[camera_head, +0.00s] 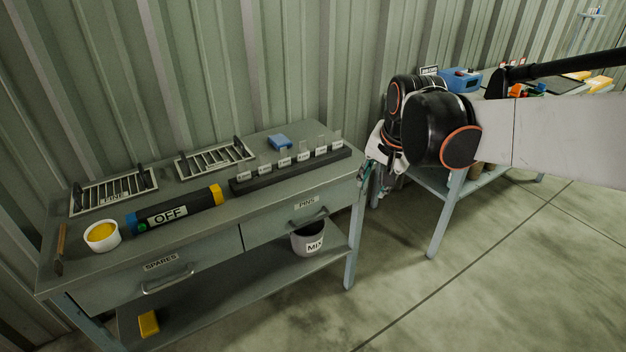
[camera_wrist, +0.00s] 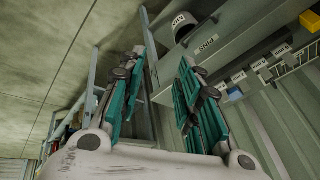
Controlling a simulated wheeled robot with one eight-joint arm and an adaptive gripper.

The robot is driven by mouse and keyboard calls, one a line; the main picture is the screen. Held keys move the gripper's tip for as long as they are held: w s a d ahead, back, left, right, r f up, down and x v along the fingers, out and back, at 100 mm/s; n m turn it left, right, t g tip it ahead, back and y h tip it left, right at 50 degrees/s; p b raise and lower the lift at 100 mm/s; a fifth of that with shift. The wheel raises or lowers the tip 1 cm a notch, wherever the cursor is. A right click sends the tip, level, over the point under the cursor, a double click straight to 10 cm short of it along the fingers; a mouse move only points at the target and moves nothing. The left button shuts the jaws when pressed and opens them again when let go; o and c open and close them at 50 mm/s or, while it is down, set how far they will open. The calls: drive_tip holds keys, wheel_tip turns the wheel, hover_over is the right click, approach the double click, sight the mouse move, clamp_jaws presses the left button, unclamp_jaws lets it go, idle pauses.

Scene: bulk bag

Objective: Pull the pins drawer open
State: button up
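The pins drawer (camera_head: 270,228) is in the right half of the grey bench's front, under a "PINS" label (camera_head: 307,203), with a bar handle (camera_head: 314,217). It looks closed, flush with the bench front. In the wrist view the label shows upside down (camera_wrist: 207,45), beyond the fingers. My gripper (camera_head: 368,178) is beside the bench's right end, to the right of the handle and apart from it; my arm partly hides it. In the wrist view my gripper (camera_wrist: 165,42) has its teal fingers spread, with nothing between them.
The spares drawer (camera_head: 205,275) is at left. A "MIX" bucket (camera_head: 308,240) stands on the lower shelf below the pins drawer. A black labelled rack (camera_head: 290,172) and an "OFF" bar (camera_head: 175,212) lie on top. A second table (camera_head: 440,182) is at right. The floor in front is clear.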

drive_tip(key=w+a+f+m+g+p, duration=0.1)
drive_tip(key=w+a+f+m, duration=0.1)
drive_tip(key=w+a+f, duration=0.3)
drive_tip(key=w+a+f+m+p, duration=0.1)
drive_tip(key=w+a+f, duration=0.2)
drive_tip(key=w, duration=0.4)
drive_tip(key=m+g, duration=0.2)
drive_tip(key=m, duration=0.1)
approach(309, 224)
drive_tip(key=f+b, duration=0.1)
drive_tip(key=f, duration=0.1)
drive_tip(key=w+f+b, duration=0.1)
drive_tip(key=f, duration=0.2)
drive_tip(key=a+f+b, duration=0.1)
drive_tip(key=f, duration=0.1)
drive_tip(key=shift+w+f, duration=0.2)
drive_tip(key=shift+f, duration=0.1)
clamp_jaws()
